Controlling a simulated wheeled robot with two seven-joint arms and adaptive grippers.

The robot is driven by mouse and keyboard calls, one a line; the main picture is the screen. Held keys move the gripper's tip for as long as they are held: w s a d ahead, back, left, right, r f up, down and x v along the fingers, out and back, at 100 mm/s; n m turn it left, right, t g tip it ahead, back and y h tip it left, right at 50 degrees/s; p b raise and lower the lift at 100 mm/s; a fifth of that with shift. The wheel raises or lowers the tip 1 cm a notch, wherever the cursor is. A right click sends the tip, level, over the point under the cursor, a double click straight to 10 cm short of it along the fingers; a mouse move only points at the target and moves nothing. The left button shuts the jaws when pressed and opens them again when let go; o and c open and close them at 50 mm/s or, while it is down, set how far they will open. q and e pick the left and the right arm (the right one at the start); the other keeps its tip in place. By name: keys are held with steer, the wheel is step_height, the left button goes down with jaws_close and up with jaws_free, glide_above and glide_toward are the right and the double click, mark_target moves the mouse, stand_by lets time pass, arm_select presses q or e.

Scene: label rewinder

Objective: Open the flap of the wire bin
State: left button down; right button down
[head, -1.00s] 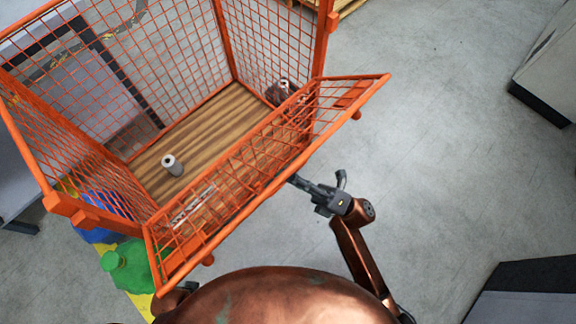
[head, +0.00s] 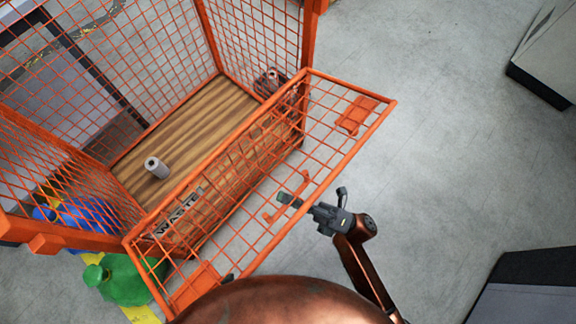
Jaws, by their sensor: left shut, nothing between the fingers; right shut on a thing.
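The orange wire bin (head: 309,38) stands at the left, with a brown wooden-looking floor. Its mesh flap (head: 392,103) is swung outward and down from the bin's front, toward me, tilted well out from the opening. My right gripper (head: 285,198) is shut on the flap's orange handle (head: 268,217), at the middle of the flap. Only a small dark tip of my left gripper (head: 228,278) shows at the flap's near edge; my own body hides the rest. It is shut with nothing between its fingers.
A grey-white roll (head: 156,167) and a brownish object (head: 269,84) lie inside the bin. A WASTE label (head: 180,212) is on its front. A green bag (head: 126,280) and a blue one (head: 90,213) sit at the left.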

steer(key=shift+s+d+f+g, duration=0.15)
steer(key=shift+f+g, duration=0.05)
steer(key=shift+g, duration=0.1)
steer(key=c, duration=2.1)
jaws_free()
steer(key=shift+d, duration=0.1)
steer(key=shift+o, duration=0.7)
steer(key=v, duration=1.2)
steer(key=shift+f, duration=0.1)
steer(key=shift+c, duration=0.3)
